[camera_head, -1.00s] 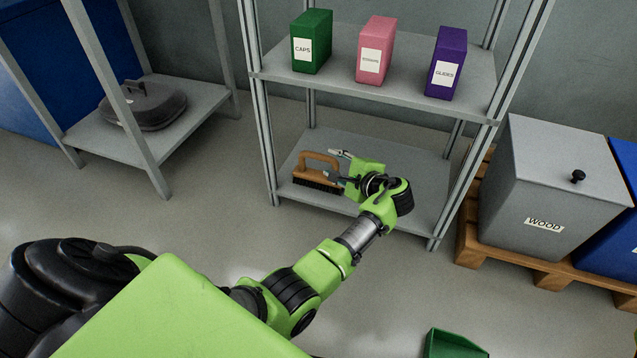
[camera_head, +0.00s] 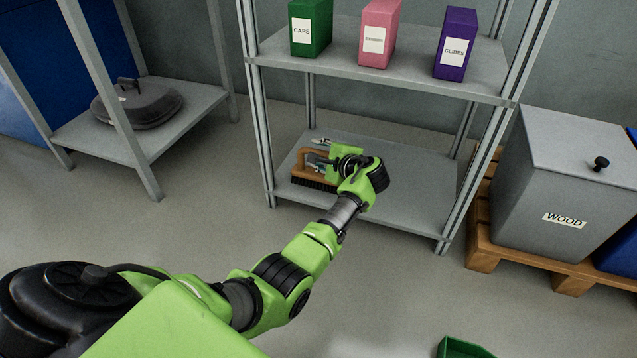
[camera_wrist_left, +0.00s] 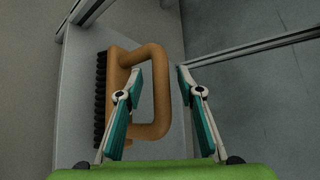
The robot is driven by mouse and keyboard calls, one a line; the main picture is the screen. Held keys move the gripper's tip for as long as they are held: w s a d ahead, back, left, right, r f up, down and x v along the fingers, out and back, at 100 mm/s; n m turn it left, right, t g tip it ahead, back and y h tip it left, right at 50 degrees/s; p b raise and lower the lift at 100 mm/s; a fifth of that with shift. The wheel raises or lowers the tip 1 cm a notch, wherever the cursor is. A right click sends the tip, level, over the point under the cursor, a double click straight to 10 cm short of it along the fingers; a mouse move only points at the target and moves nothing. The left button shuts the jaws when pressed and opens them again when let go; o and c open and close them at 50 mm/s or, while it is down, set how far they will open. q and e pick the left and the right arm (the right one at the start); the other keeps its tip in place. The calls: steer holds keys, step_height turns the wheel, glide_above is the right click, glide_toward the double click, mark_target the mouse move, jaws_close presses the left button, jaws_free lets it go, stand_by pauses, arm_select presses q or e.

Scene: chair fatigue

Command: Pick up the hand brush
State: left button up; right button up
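The hand brush (camera_head: 301,168) has an orange-brown wooden body and dark bristles. It stands bristles down on the lower shelf (camera_head: 412,202) of the middle rack, at its left end. My left gripper (camera_head: 316,153) is at the brush and hides part of it in the head view. In the left wrist view the gripper (camera_wrist_left: 159,72) is open, and the loop handle of the brush (camera_wrist_left: 160,105) lies between its fingers. One finger overlaps the loop's opening, the other is outside the handle. I cannot tell whether either touches. My right gripper is not in view.
The upper shelf (camera_head: 420,75) with green, pink and purple boxes is above the arm. Rack posts (camera_head: 262,120) stand close left of the brush. A grey WOOD bin (camera_head: 540,190) stands on a pallet at right. A green container (camera_head: 462,348) is at the bottom edge.

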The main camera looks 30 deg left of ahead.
arm_select(q)
steer(key=shift+a, duration=0.1)
jaws_close()
